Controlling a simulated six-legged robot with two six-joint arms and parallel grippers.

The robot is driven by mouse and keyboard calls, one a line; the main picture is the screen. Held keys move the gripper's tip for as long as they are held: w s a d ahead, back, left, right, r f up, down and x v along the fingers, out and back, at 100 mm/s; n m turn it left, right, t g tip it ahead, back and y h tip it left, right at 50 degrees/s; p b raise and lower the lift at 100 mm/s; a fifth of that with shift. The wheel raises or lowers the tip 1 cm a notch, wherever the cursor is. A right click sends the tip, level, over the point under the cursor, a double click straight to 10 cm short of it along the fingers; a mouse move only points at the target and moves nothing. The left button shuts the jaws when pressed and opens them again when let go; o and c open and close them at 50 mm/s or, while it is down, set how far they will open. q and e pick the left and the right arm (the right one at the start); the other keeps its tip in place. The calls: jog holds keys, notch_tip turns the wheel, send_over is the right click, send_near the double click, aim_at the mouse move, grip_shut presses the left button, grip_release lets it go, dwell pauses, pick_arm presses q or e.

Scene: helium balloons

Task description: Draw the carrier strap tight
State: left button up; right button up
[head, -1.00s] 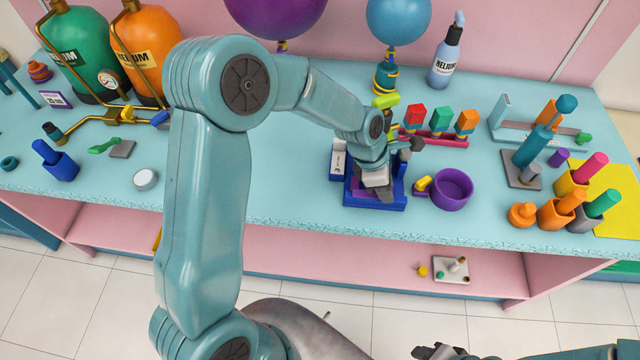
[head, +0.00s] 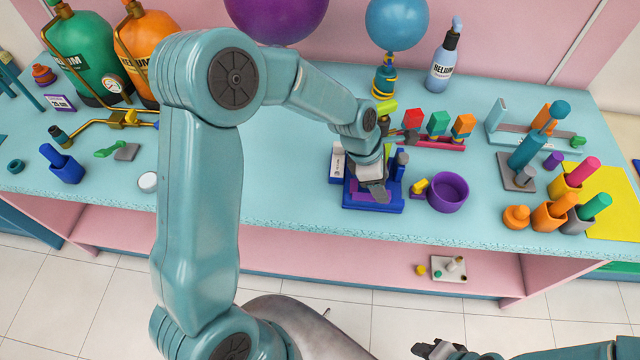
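A blue carrier (head: 392,205) stands near the front edge of the counter, in the middle of the head view.
A purple cup (head: 448,193) and a small yellow part (head: 419,187) sit just right of the carrier. A rack of coloured blocks (head: 437,143) and a helium bottle (head: 445,62) stand behind. Orange pots (head: 553,217) are at right.

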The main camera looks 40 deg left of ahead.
pick_arm(q)
jog(key=shift+w+p+v, duration=0.45)
jog(key=shift+p+v, duration=0.8)
jog(key=shift+v, duration=1.05)
notch_tip(320, 180, up, 7)
send_over(369, 196)
jog(key=s+a, duration=0.2)
jog(key=a, duration=0.1)
jog(key=shift+d+r, duration=0.2)
jog(key=shift+r, duration=0.05)
jog(key=shift+f, duration=0.1)
jog(key=s+d+f+m+b, duration=0.2)
jog(key=s+f+m, duration=0.4)
jog(key=f, duration=0.5)
jog(key=s+d+f+m+g+b, duration=0.1)
jog(key=s+d+f+m, duration=0.3)
jog(key=f+m, duration=0.5)
jog(key=s+d+f+m+g+b, duration=0.1)
jog(key=s+d+f+m+b, duration=0.2)
jog(key=s+f+m, duration=0.4)
notch_tip(369, 196, down, 7)
jog(key=shift+s+d+r+b, duration=0.1)
jog(key=shift+s+d+b, duration=0.3)
jog(key=shift+b, duration=0.1)
